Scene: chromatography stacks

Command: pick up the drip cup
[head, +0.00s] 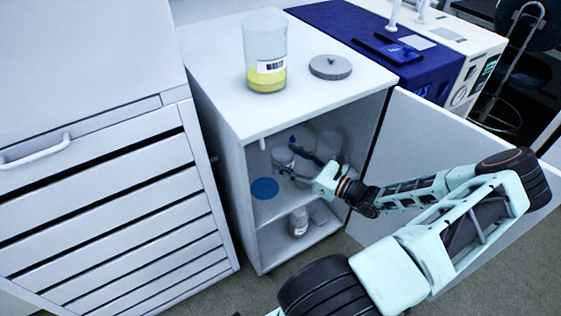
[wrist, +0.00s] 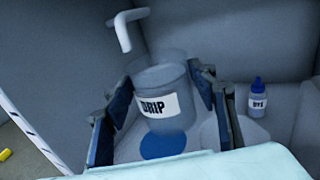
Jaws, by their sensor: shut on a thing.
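The drip cup (wrist: 167,108) is a clear grey cup with a white "DRIP" label. It appears upright between the fingers of my gripper (wrist: 160,84) in the wrist view. My gripper is shut on the cup, one finger on each side. In the head view my gripper (head: 298,168) reaches into the open cabinet, and the cup (head: 283,156) shows partly hidden beside it. A blue disc (head: 264,188) lies on the shelf near the cup. I cannot tell whether the cup's base touches the shelf.
A white spout (wrist: 123,33) hangs close above the cup. A bottle with a blue cap (wrist: 257,103) stands to its right. The cabinet door (head: 460,145) is open at the right. A jar of yellow liquid (head: 265,60) and a grey lid (head: 330,67) sit on top.

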